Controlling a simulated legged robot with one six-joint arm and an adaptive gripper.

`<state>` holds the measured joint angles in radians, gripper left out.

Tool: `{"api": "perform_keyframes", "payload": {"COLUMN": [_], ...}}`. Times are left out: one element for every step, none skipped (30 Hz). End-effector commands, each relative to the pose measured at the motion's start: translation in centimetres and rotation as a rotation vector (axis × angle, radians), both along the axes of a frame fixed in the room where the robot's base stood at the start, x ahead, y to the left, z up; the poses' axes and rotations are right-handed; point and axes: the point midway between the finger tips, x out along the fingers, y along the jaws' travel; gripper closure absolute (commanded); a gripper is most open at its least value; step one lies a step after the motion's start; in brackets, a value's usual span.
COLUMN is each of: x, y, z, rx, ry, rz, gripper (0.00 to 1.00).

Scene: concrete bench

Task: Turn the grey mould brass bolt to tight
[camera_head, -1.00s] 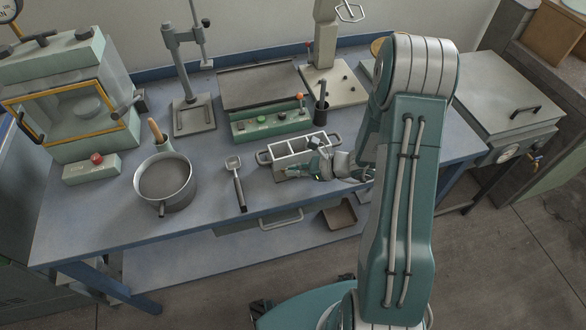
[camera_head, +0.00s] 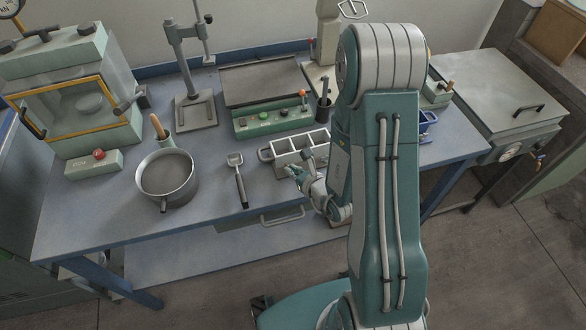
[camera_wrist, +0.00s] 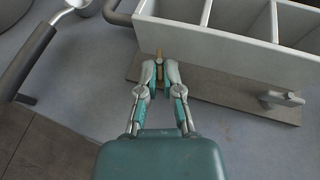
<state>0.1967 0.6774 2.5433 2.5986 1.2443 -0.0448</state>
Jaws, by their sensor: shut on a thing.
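The grey mould (camera_head: 302,155) is an open box with several compartments on the bench, in front of the green control box. Its front wall (camera_wrist: 225,52) and dark base plate (camera_wrist: 215,90) fill the top right of the wrist view. My gripper (camera_head: 291,170) is low at the mould's front side. In the wrist view my gripper (camera_wrist: 160,68) has its fingertips closed around the small brass bolt (camera_wrist: 159,56), which sticks out by the front wall near its left end. The fingers hide part of the bolt. How tight it is cannot be told.
A grey clamp-like piece (camera_wrist: 283,98) sits on the base plate's right part. A blue item (camera_head: 427,122) is right of my arm. The bench's front edge is close below.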

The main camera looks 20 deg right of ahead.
Motion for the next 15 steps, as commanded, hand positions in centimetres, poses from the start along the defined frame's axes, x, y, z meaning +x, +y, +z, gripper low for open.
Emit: {"api": "perform_keyframes", "payload": {"x": [0.02, 0.03, 0.03, 0.04, 0.04, 0.04, 0.04, 0.04, 0.05, 0.05, 0.05, 0.05, 0.06, 0.06, 0.06], "y": [0.10, 0.11, 0.14, 0.13, 0.12, 0.12, 0.11, 0.10, 0.09, 0.08, 0.08, 0.08, 0.09, 0.08, 0.08], "z": [0.05, 0.06, 0.06, 0.06, 0.06, 0.08, 0.08, 0.08, 0.08, 0.09, 0.09, 0.09, 0.10, 0.10, 0.10], "rx": [0.000, 0.000, 0.000, 0.001, 0.001, 0.001, 0.001, 0.001, 0.001, 0.001, 0.001, 0.001, 0.001, 0.001, 0.001], "ry": [-0.002, -0.002, -0.002, -0.003, -0.003, -0.003, -0.003, -0.003, -0.004, -0.004, -0.004, -0.004, -0.004, -0.004, -0.004], "rz": [-0.012, -0.019, -0.028, -0.035, -0.039, -0.044, -0.048, -0.051, -0.054, -0.055, -0.056, -0.057, -0.057, -0.057, -0.057], "gripper": [1.00, 1.00, 1.00, 1.00, 1.00, 1.00, 1.00, 1.00, 1.00, 1.00, 1.00, 1.00, 1.00, 1.00, 1.00]}}
